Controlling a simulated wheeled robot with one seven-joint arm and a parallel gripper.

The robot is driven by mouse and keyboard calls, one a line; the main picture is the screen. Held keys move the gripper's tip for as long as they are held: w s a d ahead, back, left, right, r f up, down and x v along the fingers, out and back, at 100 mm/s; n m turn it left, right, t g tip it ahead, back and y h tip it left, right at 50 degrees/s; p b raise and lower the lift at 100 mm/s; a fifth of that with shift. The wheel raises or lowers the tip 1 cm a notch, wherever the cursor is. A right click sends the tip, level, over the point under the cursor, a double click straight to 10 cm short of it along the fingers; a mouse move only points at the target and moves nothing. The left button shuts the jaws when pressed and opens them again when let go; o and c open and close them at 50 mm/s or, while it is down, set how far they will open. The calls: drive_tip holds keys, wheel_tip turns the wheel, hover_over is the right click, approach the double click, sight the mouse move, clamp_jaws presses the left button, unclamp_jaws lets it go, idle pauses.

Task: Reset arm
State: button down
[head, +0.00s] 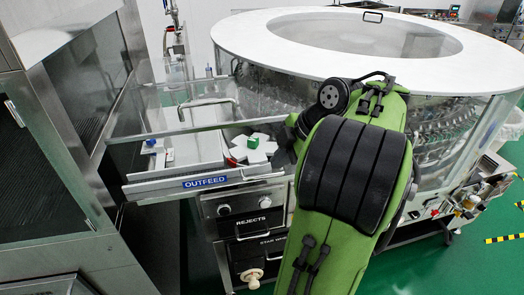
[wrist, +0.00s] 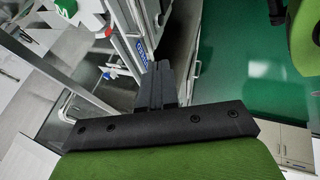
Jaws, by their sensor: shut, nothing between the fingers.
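My gripper (wrist: 158,88) shows in the wrist view as dark fingers closed together, with nothing between them. In that view the fingers lie in front of the outfeed edge, where part of the blue OUTFEED label (wrist: 139,47) shows. In the head view my green and black arm stands in front of the machine, right of the outfeed tray (head: 160,183). My gripper is not visible in the head view.
The rotary washer (head: 340,50) with its round white top fills the back. White pieces and a green-topped item (head: 253,141) lie in the outfeed. Drawers marked REJECTS (head: 252,222) are below. A steel cabinet (head: 40,150) stands left. Green floor (head: 470,265) is open at right.

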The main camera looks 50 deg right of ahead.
drive_tip(key=shift+w, duration=0.15)
drive_tip(key=w+a+r+m+p, duration=0.2)
drive_tip(key=a, duration=0.7)
drive_tip(key=w+a+r+m+p, duration=0.1)
drive_tip(key=a+r+m, duration=0.2)
drive_tip(key=a, duration=0.5)
drive_tip(key=s+a+f+m+h+p, duration=0.1)
drive_tip(key=s+a+f+m+p, duration=0.1)
drive_tip(key=s+a+m, duration=0.5)
drive_tip(key=s+a+p, duration=0.1)
drive_tip(key=s, duration=0.2)
drive_tip(key=shift+a+f+h, duration=0.2)
drive_tip(key=shift+a+h, duration=0.05)
drive_tip(key=shift+h, duration=0.05)
